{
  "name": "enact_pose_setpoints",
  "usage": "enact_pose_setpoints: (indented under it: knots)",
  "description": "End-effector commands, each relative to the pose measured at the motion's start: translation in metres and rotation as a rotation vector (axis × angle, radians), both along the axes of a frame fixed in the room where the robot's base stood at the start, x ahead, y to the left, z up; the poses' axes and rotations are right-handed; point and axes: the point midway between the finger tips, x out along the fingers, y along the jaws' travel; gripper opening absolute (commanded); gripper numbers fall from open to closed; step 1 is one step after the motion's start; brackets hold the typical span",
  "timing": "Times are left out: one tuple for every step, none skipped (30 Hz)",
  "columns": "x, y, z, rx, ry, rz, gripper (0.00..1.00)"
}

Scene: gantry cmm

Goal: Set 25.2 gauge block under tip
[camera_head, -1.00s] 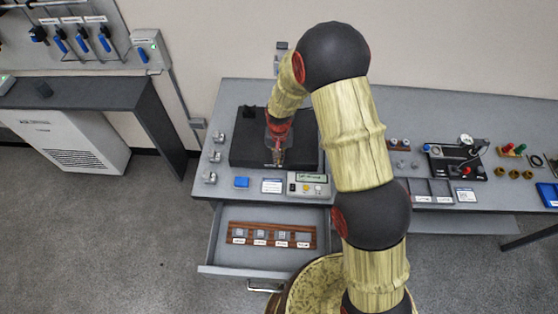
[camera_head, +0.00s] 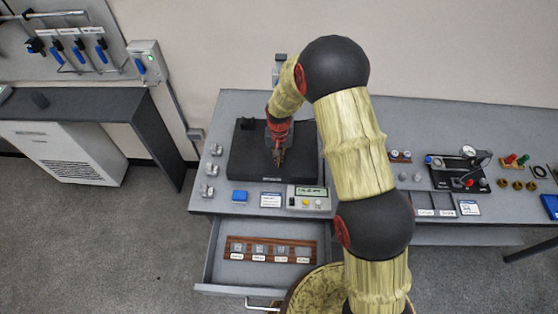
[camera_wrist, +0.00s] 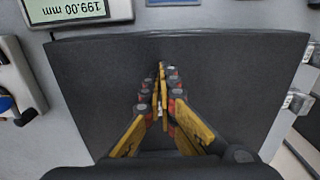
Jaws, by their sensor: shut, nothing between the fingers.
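My gripper (camera_head: 281,160) is shut and empty, pointing down over the black base plate (camera_head: 300,172). In the wrist view its yellow fingers (camera_wrist: 162,78) meet over bare black plate (camera_wrist: 230,75). Small grey gauge blocks sit in a wooden rack (camera_head: 250,258) inside the open drawer (camera_head: 222,272), in front of the plate; their labels are too small to read, so I cannot tell which is 25.2. I cannot make out the measuring tip; my arm covers part of that area. The readout (camera_wrist: 75,10) shows 199.00 mm upside down in the wrist view.
Small metal parts (camera_head: 210,170) stand left of the plate. The open drawer juts out in front.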

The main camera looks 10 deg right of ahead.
Motion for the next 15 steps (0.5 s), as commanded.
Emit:
enact_pose_setpoints:
  knots:
    - [0.000, 0.000, 0.001, 0.000, 0.000, 0.000, 0.00]
    - [0.000, 0.000, 0.002, 0.000, 0.000, 0.000, 0.00]
    - [0.000, 0.000, 0.004, 0.000, -0.001, 0.000, 0.00]
    - [0.001, 0.000, 0.006, 0.001, -0.001, 0.000, 0.00]
    - [0.001, 0.000, 0.010, 0.001, -0.002, 0.000, 0.00]
    - [0.001, 0.000, 0.015, 0.001, -0.002, 0.000, 0.00]
    - [0.001, 0.000, 0.020, 0.000, -0.003, 0.000, 0.00]
    - [0.001, 0.000, 0.025, 0.000, -0.004, 0.000, 0.00]
    - [0.001, 0.000, 0.033, 0.000, -0.004, 0.000, 0.00]
    - [0.001, 0.000, 0.039, 0.001, -0.004, 0.000, 0.00]
    - [0.001, 0.000, 0.045, 0.001, -0.004, 0.000, 0.00]
    - [0.001, 0.000, 0.054, 0.000, -0.004, 0.000, 0.00]
    - [0.001, 0.000, 0.060, 0.000, -0.004, 0.000, 0.00]
    - [0.001, 0.000, 0.066, 0.000, -0.004, 0.000, 0.00]
    - [0.001, 0.000, 0.074, 0.000, -0.004, 0.000, 0.00]
